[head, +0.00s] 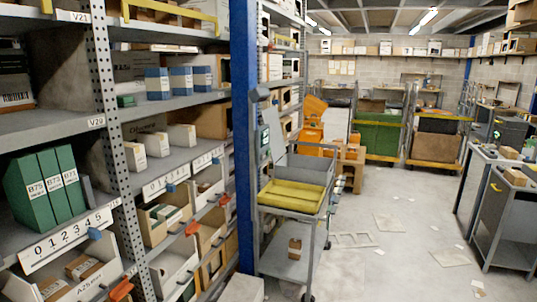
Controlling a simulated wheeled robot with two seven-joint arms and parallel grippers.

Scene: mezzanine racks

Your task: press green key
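I cannot clearly make out a green key. A small panel with a pale greenish face (265,141) is mounted on the upright at the left of the grey cart. It is too small to tell whether it has keys. A dark device (508,131) on the right-hand workbench shows a tiny green spot (497,135), too small to identify. Neither of my grippers shows in the head view.
A rack with green binders (42,190), blue boxes and bins fills the left. The grey cart (290,262) with a yellow tray (290,196) stands mid-view. Grey cabinets (500,225) stand right. The floor between is mostly open, with flat scraps (390,222).

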